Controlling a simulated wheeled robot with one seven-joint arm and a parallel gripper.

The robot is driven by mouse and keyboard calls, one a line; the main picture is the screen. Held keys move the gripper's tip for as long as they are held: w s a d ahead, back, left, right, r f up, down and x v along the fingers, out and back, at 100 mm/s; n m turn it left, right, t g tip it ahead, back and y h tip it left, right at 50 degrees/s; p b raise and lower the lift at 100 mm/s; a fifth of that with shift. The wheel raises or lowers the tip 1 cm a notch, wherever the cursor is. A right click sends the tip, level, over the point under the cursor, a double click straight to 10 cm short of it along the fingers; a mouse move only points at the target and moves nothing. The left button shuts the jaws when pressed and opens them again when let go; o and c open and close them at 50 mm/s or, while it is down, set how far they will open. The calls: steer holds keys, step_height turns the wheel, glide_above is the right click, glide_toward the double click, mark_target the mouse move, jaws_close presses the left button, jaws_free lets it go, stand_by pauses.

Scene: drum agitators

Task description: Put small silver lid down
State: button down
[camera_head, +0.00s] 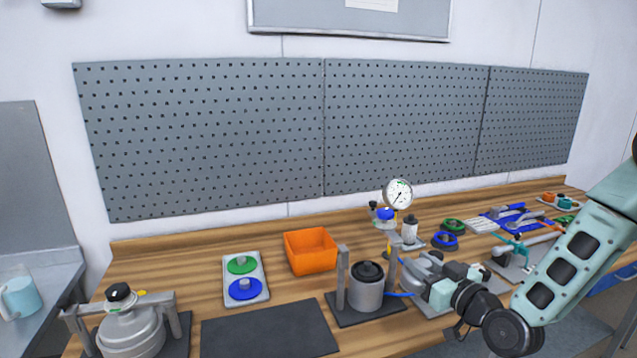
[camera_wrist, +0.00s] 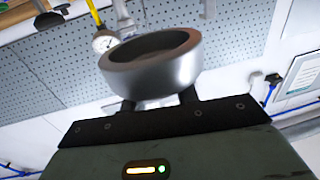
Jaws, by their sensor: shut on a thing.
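The small silver lid (camera_wrist: 155,78) is a round, shallow metal piece with a raised rim. It fills the upper middle of the wrist view, tilted there. My gripper (camera_wrist: 160,102) is shut on it, with the two dark fingers at its near edge. In the head view the lid (camera_head: 418,271) is at the tip of my gripper (camera_head: 432,277), low over the right-centre of the bench. The arm reaches in from the right. Whether the lid touches anything beneath is hidden.
A silver drum (camera_head: 366,292) with a black cap stands in a bracket just left of my gripper. A pressure gauge (camera_head: 398,194) rises behind. An orange bin (camera_head: 311,251) and a dark mat (camera_head: 270,332) lie farther left. Another silver vessel (camera_head: 130,330) stands at front left.

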steer(key=s+d+f+m+h+b, duration=0.1)
steer(key=s+d+f+h, duration=0.1)
steer(key=f, duration=0.6)
steer(key=s+d+f+m+t+h+b, duration=0.1)
steer(key=s+d+f+m+h+b, duration=0.1)
steer(key=s+d+f, duration=0.3)
steer(key=s+d+f+m+h+b, duration=0.1)
steer(key=s+d+f+m+h, duration=0.1)
steer(key=s+f, duration=0.4)
steer(key=shift+s+d+f+t+h, duration=0.3)
steer(key=shift+d+f+h, duration=0.5)
steer(key=shift+f, duration=1.5)
steer(key=shift+w+a, duration=0.1)
